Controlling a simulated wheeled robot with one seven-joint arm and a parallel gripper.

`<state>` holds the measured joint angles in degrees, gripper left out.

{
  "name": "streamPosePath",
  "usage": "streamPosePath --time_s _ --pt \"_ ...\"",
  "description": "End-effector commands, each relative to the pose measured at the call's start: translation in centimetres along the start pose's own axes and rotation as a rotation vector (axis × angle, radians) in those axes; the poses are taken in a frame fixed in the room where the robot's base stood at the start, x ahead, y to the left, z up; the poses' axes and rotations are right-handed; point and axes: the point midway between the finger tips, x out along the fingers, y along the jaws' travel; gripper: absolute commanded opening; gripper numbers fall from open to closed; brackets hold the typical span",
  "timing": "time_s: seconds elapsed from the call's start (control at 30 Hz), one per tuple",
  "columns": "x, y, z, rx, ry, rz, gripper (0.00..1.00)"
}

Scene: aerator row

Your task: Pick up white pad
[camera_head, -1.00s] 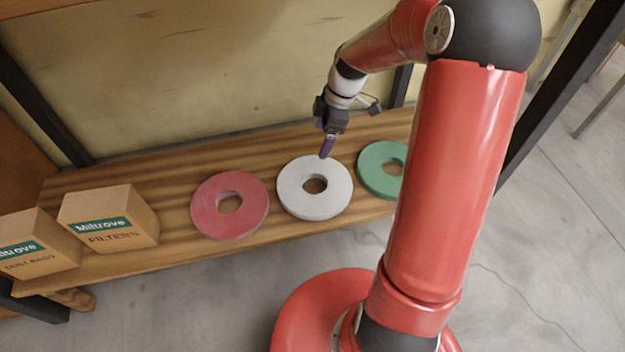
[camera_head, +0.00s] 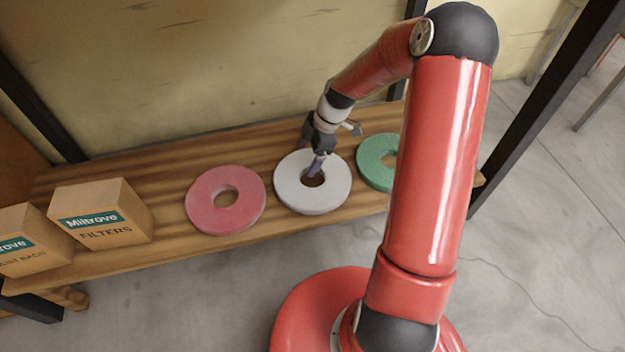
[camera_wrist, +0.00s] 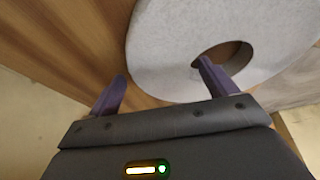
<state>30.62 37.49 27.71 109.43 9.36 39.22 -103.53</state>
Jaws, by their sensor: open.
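The white pad (camera_head: 323,200) is a thick pale ring lying flat on the wooden shelf, between a red pad and a green pad. It fills much of the upper right of the wrist view (camera_wrist: 165,50). My gripper (camera_head: 314,168) is low over the pad's far side. In the wrist view my gripper (camera_wrist: 160,82) is open. One purple finger is at the pad's centre hole, and the other is outside its outer edge, so the ring's band lies between them. I cannot tell whether the fingers touch the pad.
A red pad (camera_head: 202,205) lies left of the white one and a green pad (camera_head: 370,165) lies right, partly behind my arm. Two cardboard boxes, FILTERS (camera_head: 100,215) and another (camera_head: 30,245), stand at the left. A wall rises behind the shelf (camera_head: 165,180).

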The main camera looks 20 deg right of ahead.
Motion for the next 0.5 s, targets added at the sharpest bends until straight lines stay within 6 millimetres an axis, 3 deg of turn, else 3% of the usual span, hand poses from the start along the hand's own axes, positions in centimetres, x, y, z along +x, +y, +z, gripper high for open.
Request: streamPosePath --time_s 0.17,0.5 --pt "-0.05 0.00 -0.02 0.000 0.000 0.000 0.83" --pt "-0.08 0.00 -0.03 0.000 0.000 0.000 0.39"
